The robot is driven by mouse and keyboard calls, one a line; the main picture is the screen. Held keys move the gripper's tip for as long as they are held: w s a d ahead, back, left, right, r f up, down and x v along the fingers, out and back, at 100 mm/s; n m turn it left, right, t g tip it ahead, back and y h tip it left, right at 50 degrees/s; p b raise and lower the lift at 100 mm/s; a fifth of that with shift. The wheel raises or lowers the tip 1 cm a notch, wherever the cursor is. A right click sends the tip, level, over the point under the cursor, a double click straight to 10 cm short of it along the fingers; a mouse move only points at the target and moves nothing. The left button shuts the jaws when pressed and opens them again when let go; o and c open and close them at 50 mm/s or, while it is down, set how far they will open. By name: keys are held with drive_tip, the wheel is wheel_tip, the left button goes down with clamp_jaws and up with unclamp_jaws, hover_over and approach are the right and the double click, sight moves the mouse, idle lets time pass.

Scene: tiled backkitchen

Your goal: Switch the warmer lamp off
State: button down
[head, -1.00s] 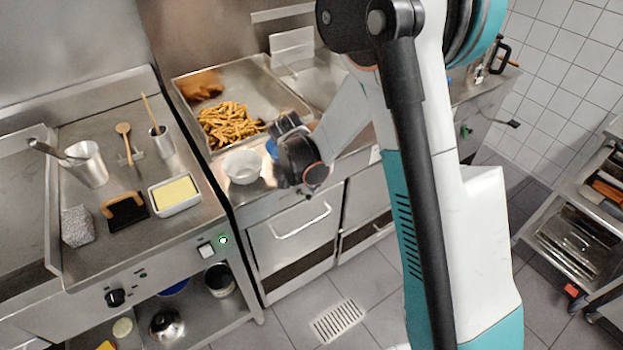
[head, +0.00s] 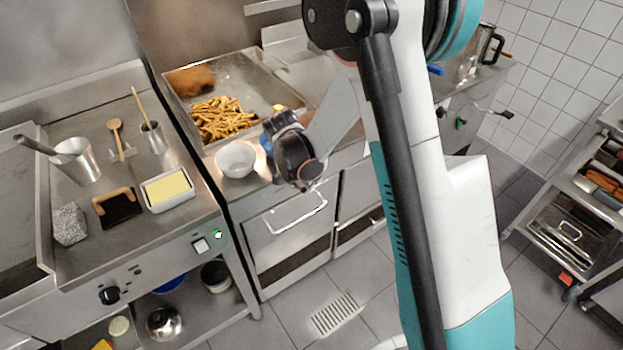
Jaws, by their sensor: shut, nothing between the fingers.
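A white rocker switch (head: 200,245) sits on the front panel of the left counter. A small green light (head: 218,235) glows beside it; I cannot tell if they belong to the warmer lamp. The lamp head itself is not visible. Warm light falls on the fries (head: 222,118) in the steel tray (head: 262,72). My arm reaches down across the middle, with its black wrist joint in front of the tray's right side and next to a white bowl (head: 236,159). My gripper's fingers are not visible.
Drawers stand below the tray. A rack (head: 570,232) is at right. Tiled floor is open in front.

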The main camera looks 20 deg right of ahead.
drive_tip(key=shift+s+a+m+g, duration=0.15)
drive_tip(key=shift+s+m+g, duration=0.15)
drive_tip(key=shift+m, duration=0.5)
drive_tip(key=shift+s+a+m+b, duration=0.4)
drive_tip(key=shift+s+a+b, duration=0.35)
drive_tip(key=shift+s+a, duration=0.15)
drive_tip(key=shift+s, duration=0.1)
drive_tip(key=shift+s+a, duration=0.25)
drive_tip(key=shift+s, duration=0.4)
